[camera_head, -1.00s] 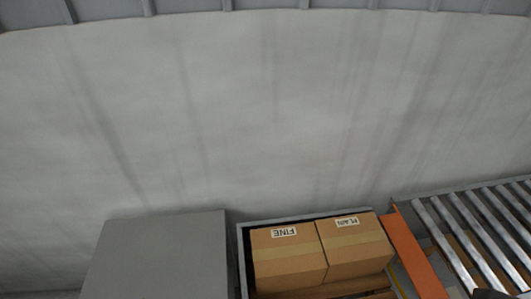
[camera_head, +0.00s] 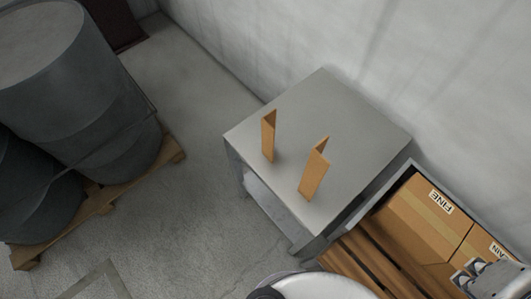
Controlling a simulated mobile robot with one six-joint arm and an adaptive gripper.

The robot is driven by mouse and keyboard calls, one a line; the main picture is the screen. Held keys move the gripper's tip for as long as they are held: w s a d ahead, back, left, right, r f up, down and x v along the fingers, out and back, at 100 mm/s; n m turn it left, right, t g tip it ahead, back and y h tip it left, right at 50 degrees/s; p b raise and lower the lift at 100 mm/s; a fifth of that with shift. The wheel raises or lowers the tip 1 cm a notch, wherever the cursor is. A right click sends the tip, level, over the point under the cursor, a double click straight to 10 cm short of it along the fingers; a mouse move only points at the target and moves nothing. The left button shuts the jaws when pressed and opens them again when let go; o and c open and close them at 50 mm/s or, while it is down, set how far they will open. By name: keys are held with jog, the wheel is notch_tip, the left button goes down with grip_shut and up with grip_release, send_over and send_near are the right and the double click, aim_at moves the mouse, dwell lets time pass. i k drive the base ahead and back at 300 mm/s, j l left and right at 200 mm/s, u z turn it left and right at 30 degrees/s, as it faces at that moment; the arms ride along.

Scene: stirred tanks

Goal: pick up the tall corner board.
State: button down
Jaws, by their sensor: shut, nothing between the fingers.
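Two orange-brown corner boards stand upright on a grey table. The left corner board (camera_head: 268,137) is narrower. The right corner board (camera_head: 313,172) looks longer and wider and leans a little in the picture, but it is also nearer, so I cannot be sure which is taller. They stand apart, with bare table between them. My gripper (camera_head: 472,275) shows at the lower right edge, partly cut off, in front of the carton crate. It is shut and empty, well to the right of both boards.
The grey table (camera_head: 330,95) is otherwise bare. A crate (camera_head: 388,196) with cartons (camera_head: 435,222) on wooden slats stands at its right. Drums (camera_head: 75,95) on a pallet (camera_head: 170,152) stand at the left. Floor (camera_head: 200,215) between is clear. A pale wall rises behind.

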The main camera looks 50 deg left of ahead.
aim_at(316, 167)
jog(key=j+u, duration=0.1)
jog(key=u, duration=1.5)
jog(key=i+j+z, duration=0.2)
jog(key=j, duration=0.25)
jog(key=j+z, duration=0.15)
jog(key=j, duration=0.25)
jog(key=k, duration=0.05)
